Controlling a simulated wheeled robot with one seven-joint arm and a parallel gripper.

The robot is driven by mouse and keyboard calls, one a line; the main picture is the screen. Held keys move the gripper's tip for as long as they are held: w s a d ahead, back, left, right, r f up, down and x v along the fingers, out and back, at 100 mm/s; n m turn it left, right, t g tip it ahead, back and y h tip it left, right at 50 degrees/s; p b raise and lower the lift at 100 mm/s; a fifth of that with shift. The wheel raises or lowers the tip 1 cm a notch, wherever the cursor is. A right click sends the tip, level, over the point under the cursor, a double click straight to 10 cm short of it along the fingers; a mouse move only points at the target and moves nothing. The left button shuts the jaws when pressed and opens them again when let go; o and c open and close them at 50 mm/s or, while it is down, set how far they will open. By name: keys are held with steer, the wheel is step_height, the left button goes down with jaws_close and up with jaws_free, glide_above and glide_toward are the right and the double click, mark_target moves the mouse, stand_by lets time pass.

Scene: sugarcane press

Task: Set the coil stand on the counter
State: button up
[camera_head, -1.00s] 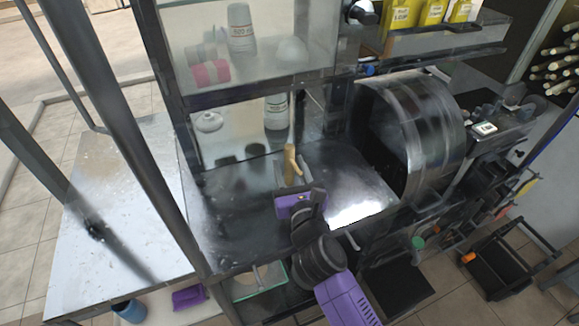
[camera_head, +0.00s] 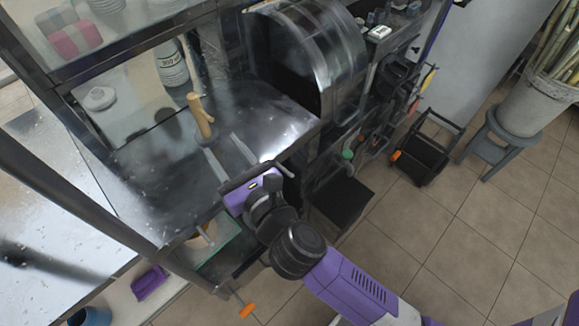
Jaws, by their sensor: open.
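The coil stand appears to be the tan wooden post with a short side peg (camera_head: 201,117). It stands upright on the dark metal counter (camera_head: 150,165), towards its back edge, below the shelf. My gripper (camera_head: 229,155) reaches over the counter from the front right. Its two long grey fingers are spread and point towards the post. Nothing is held between them. The fingertips look a little short of the post, though the exact gap is hard to judge. The post's foot is partly hard to make out.
A metal drum housing (camera_head: 315,55) stands to the right of the counter. A white bottle (camera_head: 172,65) and a white round item (camera_head: 99,98) are behind it. A glass-like green-edged tray (camera_head: 212,242) is below the front edge. Black cart (camera_head: 420,155) and stool (camera_head: 497,143) stand right.

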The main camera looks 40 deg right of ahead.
steer(key=s+d+f+m+g+y, duration=0.1)
steer(key=s+d+m+g+y, duration=0.1)
steer(key=s+m, duration=3)
steer(key=shift+s+f+m+g+y, duration=0.25)
steer(key=shift+m+g+y, duration=0.2)
steer(key=shift+m, duration=0.65)
